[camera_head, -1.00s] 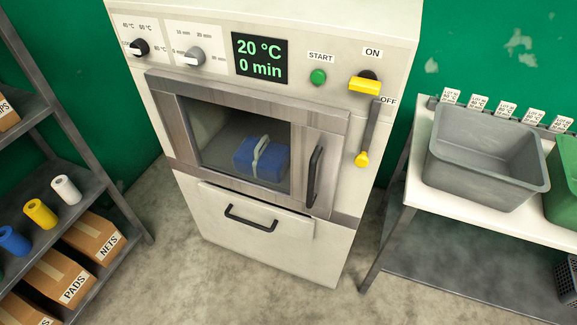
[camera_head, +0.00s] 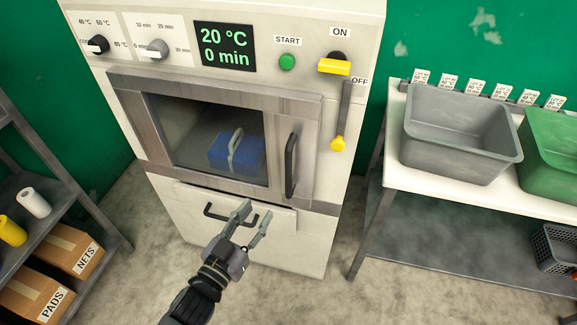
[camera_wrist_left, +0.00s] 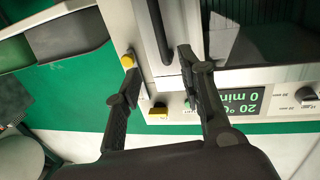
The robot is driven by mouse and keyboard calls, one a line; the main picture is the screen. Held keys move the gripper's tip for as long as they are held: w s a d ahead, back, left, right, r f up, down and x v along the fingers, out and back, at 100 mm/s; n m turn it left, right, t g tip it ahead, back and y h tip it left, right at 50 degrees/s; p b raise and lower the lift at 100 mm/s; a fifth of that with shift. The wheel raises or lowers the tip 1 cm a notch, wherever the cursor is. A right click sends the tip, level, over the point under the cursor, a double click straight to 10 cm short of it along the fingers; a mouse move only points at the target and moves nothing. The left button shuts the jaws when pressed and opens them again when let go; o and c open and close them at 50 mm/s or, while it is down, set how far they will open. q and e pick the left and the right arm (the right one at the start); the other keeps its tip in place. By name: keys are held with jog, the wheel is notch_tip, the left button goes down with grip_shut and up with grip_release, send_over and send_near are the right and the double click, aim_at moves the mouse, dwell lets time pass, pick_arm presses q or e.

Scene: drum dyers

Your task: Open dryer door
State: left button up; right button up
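The dryer door (camera_head: 305,130) is a metal frame with a dark window, and it is shut. Its black vertical handle (camera_head: 291,165) is on the door's right side. Through the window a blue block with a grey handle (camera_head: 236,153) shows inside. My left gripper (camera_head: 254,214) is open and empty, in front of the lower drawer, below and left of the door handle. In the left wrist view the open fingers (camera_wrist_left: 160,60) show with the door handle (camera_wrist_left: 159,30) beyond and between them. My right gripper is not in view.
The lower drawer has a black handle (camera_head: 216,212). The yellow ON/OFF lever (camera_head: 334,66) and green start button (camera_head: 287,62) are above the door. A table with a grey bin (camera_head: 458,140) stands right, a shelf (camera_head: 100,225) left.

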aim_at(287, 169)
pick_arm(q)
jog(key=p+x, duration=0.2)
jog(key=x, duration=1.5)
jog(key=shift+f, duration=0.1)
jog(key=shift+c, duration=0.5)
grip_shut()
